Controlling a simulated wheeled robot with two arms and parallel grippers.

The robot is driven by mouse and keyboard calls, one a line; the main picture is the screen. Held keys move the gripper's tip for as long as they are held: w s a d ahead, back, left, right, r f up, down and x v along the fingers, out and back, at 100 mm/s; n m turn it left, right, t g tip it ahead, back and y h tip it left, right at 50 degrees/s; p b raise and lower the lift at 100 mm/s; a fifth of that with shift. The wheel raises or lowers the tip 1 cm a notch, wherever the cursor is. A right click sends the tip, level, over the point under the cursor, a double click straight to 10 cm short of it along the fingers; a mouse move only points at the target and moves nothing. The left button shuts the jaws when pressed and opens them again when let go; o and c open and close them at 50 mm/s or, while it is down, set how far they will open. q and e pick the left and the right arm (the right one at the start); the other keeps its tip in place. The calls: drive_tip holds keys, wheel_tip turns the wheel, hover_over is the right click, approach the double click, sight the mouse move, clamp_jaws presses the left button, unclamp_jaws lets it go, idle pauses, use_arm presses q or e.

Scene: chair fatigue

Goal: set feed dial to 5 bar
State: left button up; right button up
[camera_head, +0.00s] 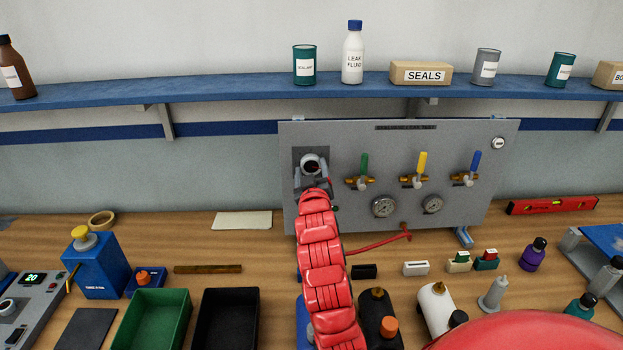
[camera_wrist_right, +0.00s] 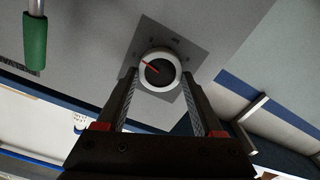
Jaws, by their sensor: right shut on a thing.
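The feed dial (camera_head: 311,164) is a round knob with a dark face and white rim on a dark square plate, at the left of the grey panel (camera_head: 460,135). In the right wrist view the dial (camera_wrist_right: 158,70) shows a red pointer mark toward its upper left; the scale marks around it are too small to read. My right gripper (camera_head: 312,178) reaches up to the panel and is shut on the dial, one finger on each side. The fingers (camera_wrist_right: 161,95) also show in the right wrist view. My left gripper is not in view.
Green (camera_head: 364,166), yellow (camera_head: 422,163) and blue (camera_head: 474,163) valve levers stand right of the dial, above two gauges (camera_head: 384,207). A shelf (camera_head: 220,88) with bottles runs above. Bins, bottles and small parts crowd the bench (camera_head: 190,240).

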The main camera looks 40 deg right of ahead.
drive_tip(key=shift+n+b, duration=0.35)
drive_tip(key=shift+n, duration=0.65)
drive_tip(key=o, duration=1.4)
drive_tip(key=shift+a, duration=0.1)
